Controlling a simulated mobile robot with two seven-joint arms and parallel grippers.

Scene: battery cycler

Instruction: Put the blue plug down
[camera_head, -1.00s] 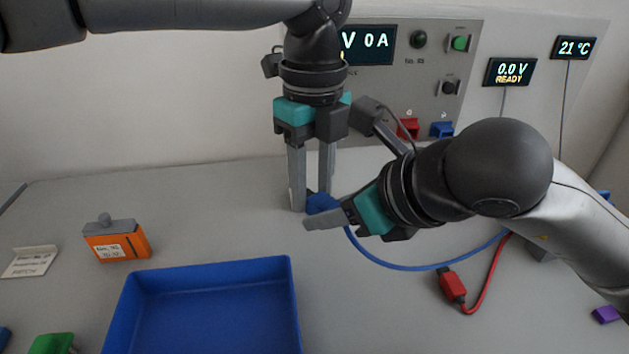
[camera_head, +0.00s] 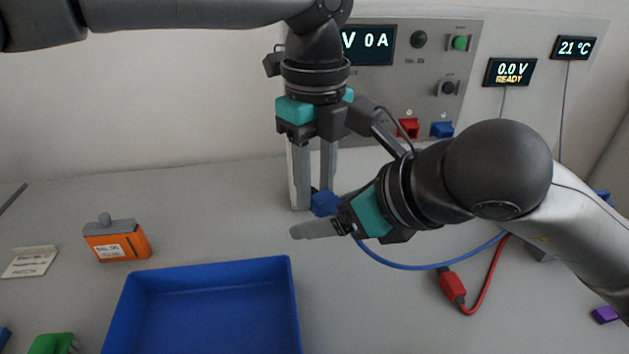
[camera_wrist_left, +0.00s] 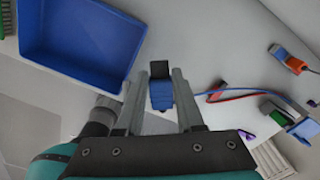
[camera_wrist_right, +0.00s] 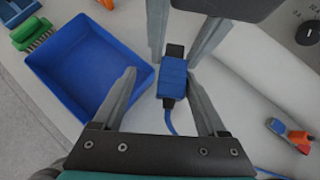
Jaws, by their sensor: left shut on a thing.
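The blue plug (camera_head: 325,203) is held upright off to the side of the tray, above the grey worktop, with its blue cable (camera_head: 400,266) trailing right. My left gripper (camera_head: 314,205) points down from above and is shut on the plug; in the left wrist view the plug (camera_wrist_left: 161,95) lies between its fingers. My right gripper (camera_wrist_right: 161,76) reaches in from the right. Its fingers stand apart on either side of the plug (camera_wrist_right: 172,78), with gaps visible in the right wrist view. The plug's exact contact with the left fingers is partly hidden.
A blue tray (camera_head: 292,300) stands in front. An orange battery (camera_head: 117,245) and a white label card (camera_head: 30,262) are at the left. A red plug (camera_head: 452,286) lies at the right. The panel behind has red (camera_head: 408,128) and blue (camera_head: 441,130) sockets.

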